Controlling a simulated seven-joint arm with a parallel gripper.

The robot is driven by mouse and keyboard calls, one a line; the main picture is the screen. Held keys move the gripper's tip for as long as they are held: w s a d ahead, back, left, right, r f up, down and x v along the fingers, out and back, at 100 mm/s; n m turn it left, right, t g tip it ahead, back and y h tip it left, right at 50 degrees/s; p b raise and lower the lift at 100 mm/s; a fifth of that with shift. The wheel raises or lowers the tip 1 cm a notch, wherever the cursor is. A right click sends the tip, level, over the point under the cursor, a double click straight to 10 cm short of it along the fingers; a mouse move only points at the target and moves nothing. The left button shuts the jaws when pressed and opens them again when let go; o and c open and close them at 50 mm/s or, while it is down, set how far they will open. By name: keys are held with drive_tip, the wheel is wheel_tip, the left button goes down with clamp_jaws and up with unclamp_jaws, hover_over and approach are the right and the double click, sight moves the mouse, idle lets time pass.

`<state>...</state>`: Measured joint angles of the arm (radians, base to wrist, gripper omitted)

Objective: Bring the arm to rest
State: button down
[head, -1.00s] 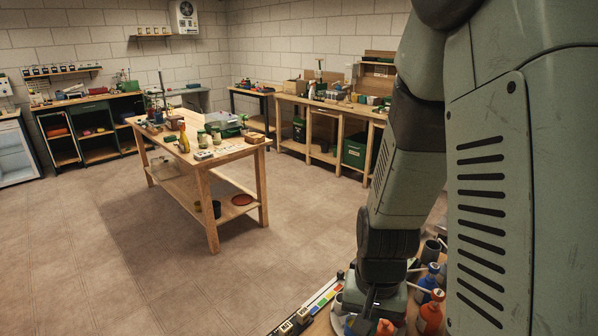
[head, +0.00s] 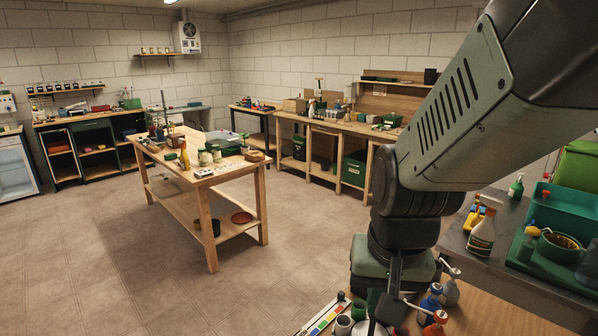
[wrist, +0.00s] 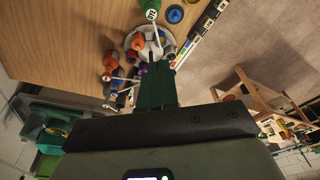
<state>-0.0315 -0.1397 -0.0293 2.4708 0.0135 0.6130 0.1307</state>
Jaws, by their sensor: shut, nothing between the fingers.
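My gripper (wrist: 157,70) is shut and empty in the wrist view, its narrow dark fingers reaching up over a round white dish (wrist: 128,42) on a wooden tabletop (wrist: 60,40). I cannot tell whether the fingertips touch anything there. In the head view my arm comes in from the upper right, bends at an elbow and hangs down at the lower middle. The gripper end is hard to make out there among small items at the table edge.
Near the arm's end stand a blue-topped bottle (head: 431,297) and an orange bottle (head: 435,322). A spray bottle (head: 482,238) and a green tray (head: 520,262) are at right. A wooden workbench (head: 205,180) stands left; open floor (head: 300,230) lies between.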

drive_tip(key=s+r+n+t, duration=0.2)
drive_tip(key=s+r, duration=0.6)
drive_tip(key=r, duration=0.4)
drive_tip(key=shift+s+r+t, duration=0.15)
drive_tip(key=shift+s+t, duration=0.15)
drive_tip(key=shift+t, duration=0.4)
drive_tip(key=shift+a, duration=0.1)
